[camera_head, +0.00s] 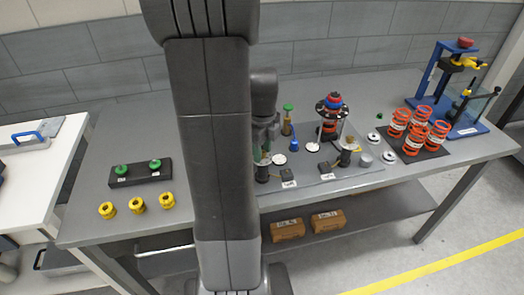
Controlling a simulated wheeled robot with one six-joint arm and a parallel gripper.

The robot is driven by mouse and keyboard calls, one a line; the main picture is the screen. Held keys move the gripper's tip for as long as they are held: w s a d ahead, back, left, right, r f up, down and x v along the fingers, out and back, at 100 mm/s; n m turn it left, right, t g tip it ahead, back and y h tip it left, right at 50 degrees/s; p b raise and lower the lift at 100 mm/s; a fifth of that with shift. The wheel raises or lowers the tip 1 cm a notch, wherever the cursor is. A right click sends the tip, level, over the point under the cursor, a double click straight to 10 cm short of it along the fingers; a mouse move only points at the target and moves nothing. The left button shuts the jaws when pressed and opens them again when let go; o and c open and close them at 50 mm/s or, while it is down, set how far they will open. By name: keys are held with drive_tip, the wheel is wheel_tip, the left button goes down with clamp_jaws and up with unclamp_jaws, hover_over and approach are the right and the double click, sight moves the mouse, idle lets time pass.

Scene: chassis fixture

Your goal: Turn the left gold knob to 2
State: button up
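A grey plate (310,172) on the grey table carries two small stations, each with a white label at its front edge.
A black block with two green knobs (122,170) and several yellow parts (136,205) lie at the left. A red-and-blue spring assembly (330,118), orange springs (416,130) and a blue press (450,90) stand at the right. Small discs (312,147) lie between.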

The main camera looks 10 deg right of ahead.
drive_tip(key=shift+m, duration=2.7)
clamp_jaws()
drive_tip(key=shift+n, duration=1.9)
drive_tip(key=n, duration=0.8)
drive_tip(key=shift+p, duration=0.3)
drive_tip(key=shift+n, duration=2.1)
